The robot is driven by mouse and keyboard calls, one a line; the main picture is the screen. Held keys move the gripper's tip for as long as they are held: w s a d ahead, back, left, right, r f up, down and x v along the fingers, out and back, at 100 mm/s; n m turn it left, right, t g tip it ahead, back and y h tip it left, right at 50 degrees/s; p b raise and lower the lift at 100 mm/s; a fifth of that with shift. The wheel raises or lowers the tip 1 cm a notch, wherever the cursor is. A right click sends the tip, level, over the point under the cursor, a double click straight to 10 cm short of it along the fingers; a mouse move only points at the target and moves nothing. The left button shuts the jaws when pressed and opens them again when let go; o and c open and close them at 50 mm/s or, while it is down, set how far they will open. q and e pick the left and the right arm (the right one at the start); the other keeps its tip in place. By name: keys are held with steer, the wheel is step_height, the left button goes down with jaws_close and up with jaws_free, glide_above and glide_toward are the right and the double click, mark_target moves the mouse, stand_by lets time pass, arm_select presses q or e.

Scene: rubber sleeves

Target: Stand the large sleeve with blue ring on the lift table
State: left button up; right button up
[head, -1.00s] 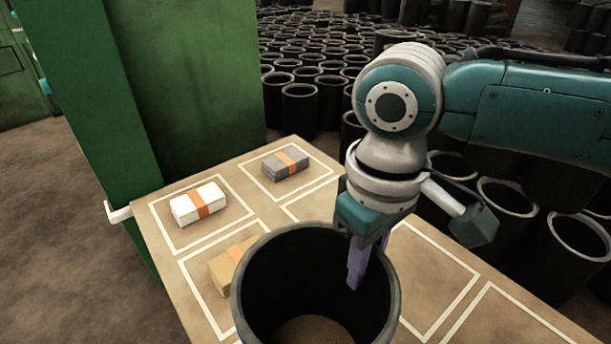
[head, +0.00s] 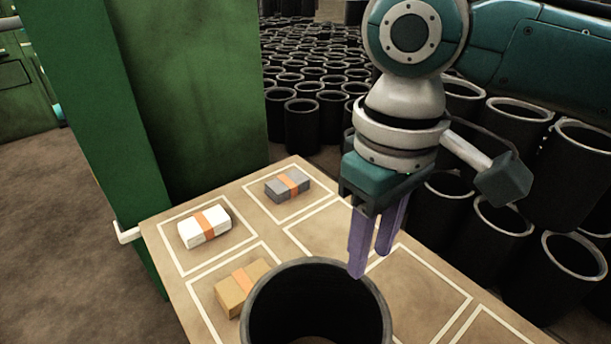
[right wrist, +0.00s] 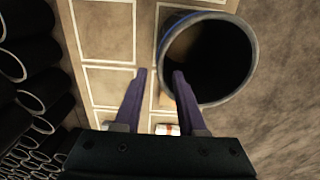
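A large black sleeve (head: 290,305) with a grey rim is at the bottom middle of the head view, mouth up, at the near part of the tan lift table (head: 328,230). The sleeve (right wrist: 222,62) also shows at the upper right of the right wrist view, overlapping the table's edge. My right gripper (head: 370,264) is open and empty, its purple fingers apart, beside and above the sleeve's rim. The right wrist view shows the gap between the fingers (right wrist: 159,73). My left gripper is out of view.
White (head: 204,226), grey (head: 287,185) and tan (head: 241,287) banded packs lie in white outlined squares on the table. A green column (head: 195,90) stands behind left. Many black sleeves (head: 302,125) stand behind and right. Other squares are bare.

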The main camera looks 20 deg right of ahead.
steer(key=shift+r, duration=0.95)
steer(key=s+a+f+t+y, duration=0.2)
steer(key=s+a+f+y, duration=0.1)
steer(key=s+a, duration=0.45)
steer(key=s+d+r+m+t+h, duration=0.1)
steer(key=s+d+m+h, duration=0.1)
steer(key=s+d, duration=0.6)
steer(key=shift+d+t+h, duration=0.3)
steer(key=shift+d+h, duration=0.1)
steer(key=shift+d, duration=0.8)
steer(key=shift+r, duration=0.15)
